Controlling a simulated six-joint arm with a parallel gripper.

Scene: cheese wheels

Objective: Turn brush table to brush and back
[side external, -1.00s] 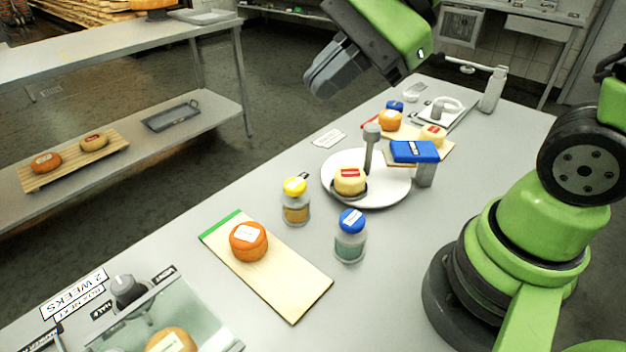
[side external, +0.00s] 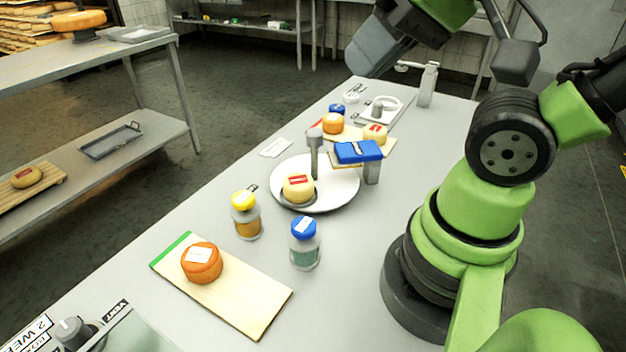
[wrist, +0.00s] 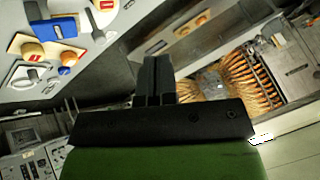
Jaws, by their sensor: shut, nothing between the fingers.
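The brush table is a round white turntable (side external: 340,196) with an upright grey post (side external: 314,150). A pale cheese with a red label (side external: 298,188) sits on it, near its front-left side. A blue brush (side external: 358,151) is held on a grey stand at the turntable's right edge; the brush also shows at the upper left of the wrist view (wrist: 55,28). My gripper (side external: 366,58) is raised high above the far end of the table, away from the turntable and post. Its fingers are together and empty in the wrist view (wrist: 155,78).
A yellow-lidded jar (side external: 246,215) and blue-lidded jar (side external: 305,243) stand in front of the turntable. An orange cheese (side external: 202,262) lies on a board (side external: 245,300).

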